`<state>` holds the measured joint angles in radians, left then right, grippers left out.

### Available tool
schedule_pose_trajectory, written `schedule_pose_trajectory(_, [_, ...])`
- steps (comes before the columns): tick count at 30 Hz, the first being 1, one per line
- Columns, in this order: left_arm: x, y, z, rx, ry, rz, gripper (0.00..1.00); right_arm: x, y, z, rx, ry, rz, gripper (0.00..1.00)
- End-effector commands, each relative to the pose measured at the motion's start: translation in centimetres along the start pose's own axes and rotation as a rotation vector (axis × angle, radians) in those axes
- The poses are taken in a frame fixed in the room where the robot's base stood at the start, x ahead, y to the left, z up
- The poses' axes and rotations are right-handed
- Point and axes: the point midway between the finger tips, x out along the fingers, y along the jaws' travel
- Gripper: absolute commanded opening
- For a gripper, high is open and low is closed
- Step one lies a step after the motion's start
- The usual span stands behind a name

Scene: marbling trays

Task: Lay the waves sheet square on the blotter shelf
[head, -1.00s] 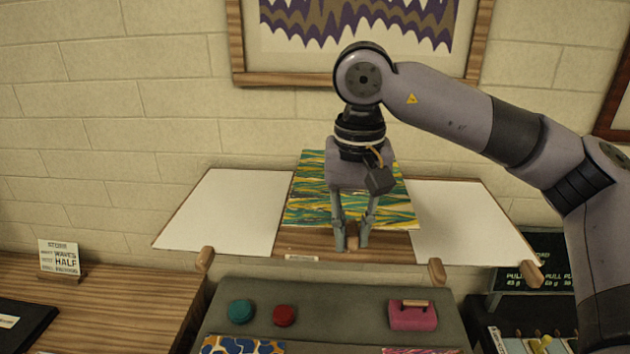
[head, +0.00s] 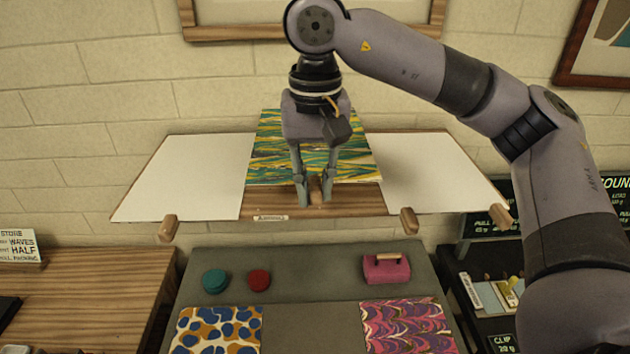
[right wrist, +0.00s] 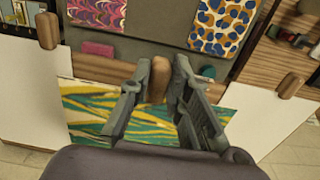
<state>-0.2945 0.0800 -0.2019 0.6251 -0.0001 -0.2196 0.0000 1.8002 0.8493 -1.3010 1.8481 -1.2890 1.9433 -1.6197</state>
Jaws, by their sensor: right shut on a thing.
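The green, yellow and white streaked sheet (head: 350,155) lies on the middle of the wooden shelf (head: 355,203), between two white panels. My right gripper (head: 315,203) is above the shelf's front edge, fingers pointing down, shut on a small wooden knob (head: 316,187). The right wrist view also shows the knob (right wrist: 159,80) between the fingers, and the sheet (right wrist: 85,105) beside and under them. My gripper and wrist hide part of the sheet's middle. The sheet's front edge looks roughly parallel to the shelf front. My left gripper is out of view.
White panels stand left (head: 185,175) and right (head: 430,170) of the sheet. Wooden pegs (head: 168,228) stick out along the front. Below is a grey counter (head: 310,265) with a blue-orange sheet (head: 215,328), a pink-purple sheet (head: 405,325), a pink block (head: 386,268) and two round lids.

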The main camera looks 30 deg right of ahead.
Motion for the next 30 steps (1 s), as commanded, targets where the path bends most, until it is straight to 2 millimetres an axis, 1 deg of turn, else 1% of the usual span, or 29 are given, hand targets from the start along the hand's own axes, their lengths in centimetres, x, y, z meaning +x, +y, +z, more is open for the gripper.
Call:
schedule_pose_trajectory(1, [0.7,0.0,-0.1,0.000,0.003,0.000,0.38,0.7,0.0,0.0,-0.001,0.000,0.000,0.05])
schedule_pose_trajectory(12, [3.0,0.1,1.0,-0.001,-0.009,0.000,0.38,3.3,0.0,0.0,-0.001,-0.001,0.000,0.05])
schedule_pose_trajectory(18, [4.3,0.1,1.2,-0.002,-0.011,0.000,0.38,4.7,0.0,0.0,-0.001,-0.001,0.001,0.05])
schedule_pose_trajectory(24, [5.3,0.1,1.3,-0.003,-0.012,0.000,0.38,6.0,0.0,0.0,0.000,0.000,0.000,0.05])
schedule_pose_trajectory(30, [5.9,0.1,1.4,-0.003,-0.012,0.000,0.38,6.6,0.0,0.0,0.000,0.000,0.000,0.05])
